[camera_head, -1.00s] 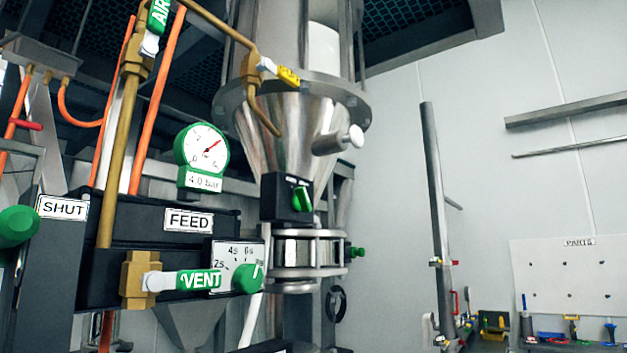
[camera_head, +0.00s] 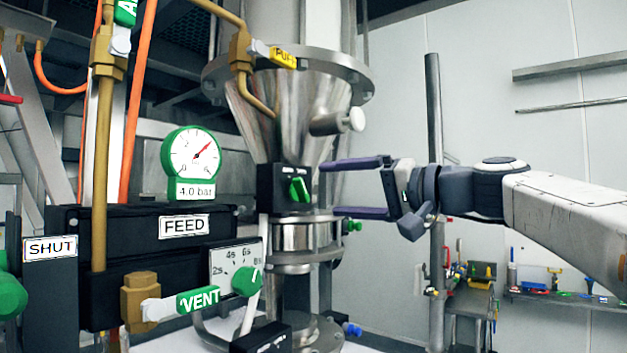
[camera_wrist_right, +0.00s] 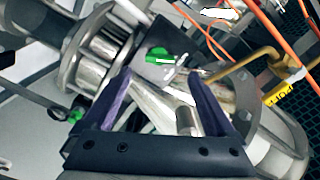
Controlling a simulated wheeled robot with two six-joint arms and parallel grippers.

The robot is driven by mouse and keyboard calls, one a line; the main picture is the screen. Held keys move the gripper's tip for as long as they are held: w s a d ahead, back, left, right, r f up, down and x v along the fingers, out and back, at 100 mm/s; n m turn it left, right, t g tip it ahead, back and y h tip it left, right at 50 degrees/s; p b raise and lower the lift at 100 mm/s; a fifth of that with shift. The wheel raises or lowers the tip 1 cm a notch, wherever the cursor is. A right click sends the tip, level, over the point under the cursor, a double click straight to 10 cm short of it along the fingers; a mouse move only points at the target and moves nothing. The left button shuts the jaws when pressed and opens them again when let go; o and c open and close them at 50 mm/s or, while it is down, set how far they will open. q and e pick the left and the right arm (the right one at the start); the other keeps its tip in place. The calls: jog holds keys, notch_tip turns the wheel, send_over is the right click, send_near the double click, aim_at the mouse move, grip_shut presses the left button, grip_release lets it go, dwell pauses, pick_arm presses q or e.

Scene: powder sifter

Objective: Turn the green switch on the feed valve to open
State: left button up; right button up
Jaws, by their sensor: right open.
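The green switch (camera_head: 299,189) sits on a small black box (camera_head: 274,188) below the steel cone of the hopper, in the head view. My right gripper (camera_head: 328,187) comes in from the right, open and empty. Its two purple fingers point left, one above the other, with the tips close to the right of the black box. In the right wrist view the green switch (camera_wrist_right: 158,57) lies ahead of and between the open fingers (camera_wrist_right: 163,85), apart from them. The switch's exact angle is hard to read. My left gripper is not in view.
The steel cone (camera_head: 290,115) with a side knob (camera_head: 355,120) is just above the upper finger. A clamp ring assembly (camera_head: 305,235) is below. At left are the FEED panel (camera_head: 120,234), the green VENT lever (camera_head: 198,299), a timer knob (camera_head: 247,280) and a pressure gauge (camera_head: 193,156).

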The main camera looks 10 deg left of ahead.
aim_at(306, 190)
jog(key=shift+p+x, duration=1.25)
jog(key=shift+x, duration=1.65)
